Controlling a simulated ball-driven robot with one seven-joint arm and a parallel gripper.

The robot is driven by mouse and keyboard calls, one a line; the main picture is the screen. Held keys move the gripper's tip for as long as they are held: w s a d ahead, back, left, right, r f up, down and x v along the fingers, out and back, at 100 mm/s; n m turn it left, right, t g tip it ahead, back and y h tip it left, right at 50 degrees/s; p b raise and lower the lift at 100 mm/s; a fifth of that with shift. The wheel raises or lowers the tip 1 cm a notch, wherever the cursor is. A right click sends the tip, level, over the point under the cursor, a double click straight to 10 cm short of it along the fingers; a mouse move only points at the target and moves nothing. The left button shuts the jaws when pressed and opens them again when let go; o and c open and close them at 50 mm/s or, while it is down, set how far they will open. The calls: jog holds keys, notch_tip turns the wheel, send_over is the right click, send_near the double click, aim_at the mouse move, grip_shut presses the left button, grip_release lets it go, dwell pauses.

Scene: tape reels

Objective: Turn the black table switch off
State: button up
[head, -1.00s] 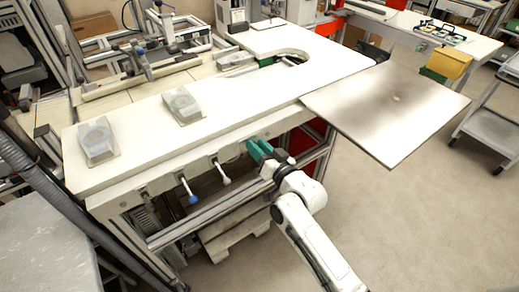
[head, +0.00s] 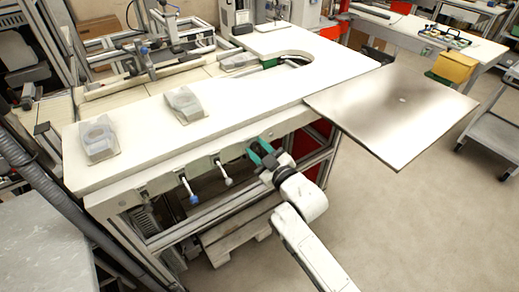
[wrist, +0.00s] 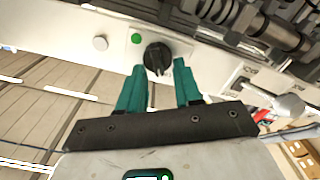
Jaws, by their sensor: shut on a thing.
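The black table switch (wrist: 157,57) is a round knob with a raised grip bar, on the pale front panel of the table. In the wrist view its bar points roughly toward my gripper. My gripper (wrist: 159,68) has its two green fingers on either side of the knob, closed on it. In the head view my gripper (head: 263,151) is at the table's front edge, under the white top, and the switch is hidden there by the fingers and the edge.
A green button (wrist: 136,38) and a pale round button (wrist: 100,43) sit beside the switch. Two levers, one blue-tipped (head: 193,198) and one white-tipped (head: 228,181), hang from the panel to the left. A metal plate (head: 395,115) juts out on the right. The floor there is open.

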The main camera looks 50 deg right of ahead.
jog(key=shift+a+n, duration=0.1)
jog(key=shift+n, duration=0.6)
jog(key=shift+f, duration=0.1)
jog(key=o, duration=1)
jog(key=shift+o, duration=0.2)
jog(key=shift+s, duration=0.1)
jog(key=b+v, duration=0.2)
jog(key=v, duration=0.8)
jog(key=shift+s+a, duration=0.15)
jog(key=shift+s, duration=0.15)
